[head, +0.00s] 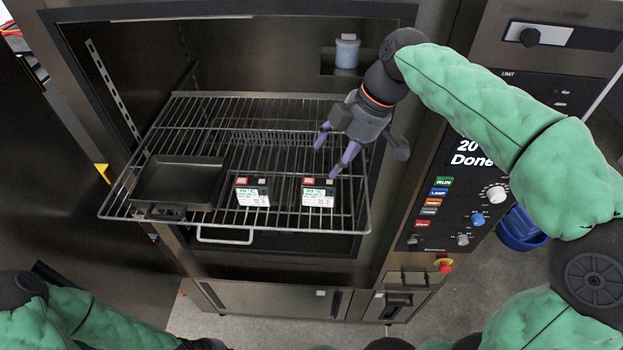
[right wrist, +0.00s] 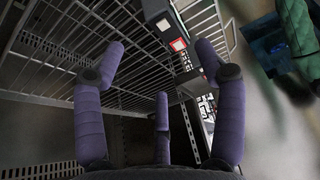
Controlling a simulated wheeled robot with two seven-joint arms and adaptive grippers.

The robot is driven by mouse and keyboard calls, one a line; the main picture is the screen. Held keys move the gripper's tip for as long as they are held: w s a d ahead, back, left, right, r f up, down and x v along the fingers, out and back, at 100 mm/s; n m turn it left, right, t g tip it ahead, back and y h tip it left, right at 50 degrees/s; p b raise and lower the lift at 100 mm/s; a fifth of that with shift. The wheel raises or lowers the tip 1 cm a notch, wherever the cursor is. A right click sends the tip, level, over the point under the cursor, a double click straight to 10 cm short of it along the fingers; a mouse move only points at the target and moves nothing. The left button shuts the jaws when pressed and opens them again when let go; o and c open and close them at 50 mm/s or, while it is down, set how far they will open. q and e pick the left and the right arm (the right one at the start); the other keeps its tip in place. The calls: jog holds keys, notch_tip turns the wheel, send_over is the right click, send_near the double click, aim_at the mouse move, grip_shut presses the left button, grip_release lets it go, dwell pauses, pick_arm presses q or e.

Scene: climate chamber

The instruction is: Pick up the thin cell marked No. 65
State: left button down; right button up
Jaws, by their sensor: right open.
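Two dark cells with white printed labels stand side by side near the front of the wire shelf, a left cell (head: 252,197) and a right cell (head: 318,198). Each has a red patch and a paler patch on top. The cell numbers are too small to read, so I cannot tell which is No. 65. My right gripper (head: 327,158) is open and empty, its purple fingers above and just behind the right cell. In the right wrist view the three fingers (right wrist: 160,85) are spread, with dark cell parts partly hidden by the right finger. My left gripper is not clearly visible.
The wire shelf (head: 285,224) juts from the open chamber. A dark shallow tray (head: 178,183) sits on its left. A pale container (head: 347,52) stands at the chamber's back. The control panel (head: 440,215) is to the right. Shelf space behind the cells is bare.

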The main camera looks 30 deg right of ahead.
aim_at(322, 178)
jog(key=x, duration=0.3)
jog(key=shift+s+a+f, duration=0.15)
jog(key=shift+a+f, duration=0.05)
jog(key=shift+f, duration=0.1)
jog(key=shift+w+a+f, duration=0.1)
jog(key=shift+w+f, duration=0.25)
jog(key=shift+f, duration=0.1)
jog(key=x, duration=0.4)
jog(key=shift+s+a+p, duration=0.2)
jog(key=shift+s+p, duration=0.1)
jog(key=shift+s, duration=0.05)
jog(key=shift+w+a+f, duration=0.1)
jog(key=shift+w+f, duration=0.05)
jog(key=shift+f, duration=0.3)
grip_shut()
jog(key=shift+r, duration=0.1)
